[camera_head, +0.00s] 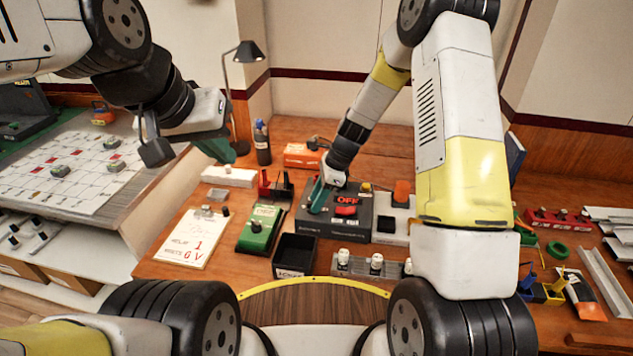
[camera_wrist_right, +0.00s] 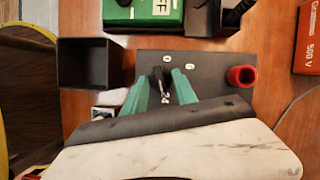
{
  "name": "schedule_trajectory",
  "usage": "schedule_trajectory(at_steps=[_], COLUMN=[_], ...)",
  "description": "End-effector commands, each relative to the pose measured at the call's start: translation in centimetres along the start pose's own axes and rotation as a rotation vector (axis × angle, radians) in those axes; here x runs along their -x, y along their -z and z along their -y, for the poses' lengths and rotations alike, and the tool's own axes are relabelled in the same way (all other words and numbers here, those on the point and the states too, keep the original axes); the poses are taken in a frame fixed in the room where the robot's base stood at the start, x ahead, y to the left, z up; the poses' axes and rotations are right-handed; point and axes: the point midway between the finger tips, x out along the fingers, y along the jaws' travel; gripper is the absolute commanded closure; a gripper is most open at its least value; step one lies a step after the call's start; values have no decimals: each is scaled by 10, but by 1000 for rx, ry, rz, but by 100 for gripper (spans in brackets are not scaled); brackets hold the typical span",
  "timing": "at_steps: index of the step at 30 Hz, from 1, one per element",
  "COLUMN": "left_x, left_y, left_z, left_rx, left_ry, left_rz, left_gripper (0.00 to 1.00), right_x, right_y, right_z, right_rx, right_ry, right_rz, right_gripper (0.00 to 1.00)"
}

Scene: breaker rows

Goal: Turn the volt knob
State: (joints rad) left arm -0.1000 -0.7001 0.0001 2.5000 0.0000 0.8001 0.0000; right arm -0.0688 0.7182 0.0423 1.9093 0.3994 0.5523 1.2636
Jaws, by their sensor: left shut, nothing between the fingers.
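A dark grey instrument box (camera_head: 365,222) with a lit red OFF display stands on the wooden bench in the head view. My right gripper (camera_head: 320,190) reaches down to the left part of its top. In the right wrist view the box's grey panel (camera_wrist_right: 210,75) shows two small round white marks. The teal fingers of my right gripper (camera_wrist_right: 162,75) stand apart on either side of a small dark knob-like part with a metallic piece (camera_wrist_right: 164,85). I cannot tell whether they touch it. No volt lettering is readable. My left gripper (camera_head: 190,150) is shut and empty, raised at the left.
A black bin (camera_head: 293,253) and a green meter (camera_head: 262,228) stand left of the box. A red part (camera_wrist_right: 240,76) is at the panel's right in the wrist view. An orange box (camera_head: 303,155) lies behind. A row of white-topped parts (camera_head: 358,263) is in front.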

Motion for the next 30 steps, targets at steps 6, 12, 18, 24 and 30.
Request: schedule_trajectory(at_steps=[6, 12, 18, 24, 30], left_x=[0, 0, 0, 0, 0], left_y=[0, 0, 0, 0, 0], left_z=[0, 0, 0, 0, 0], left_rx=[0, 0, 0, 0, 0], left_ry=[0, 0, 0, 0, 0], left_rz=[0, 0, 0, 0, 0], left_gripper=[100, 100, 100, 100, 100], right_x=[0, 0, 0, 1, 0], right_y=[0, 0, 0, 0, -1], right_z=[0, 0, 1, 2, 4], right_rx=[0, 1, 23, 105, 251], right_ry=[0, 0, -8, -42, -103], right_rz=[0, 0, 0, 0, 0], right_gripper=[100, 100, 100, 100, 100])
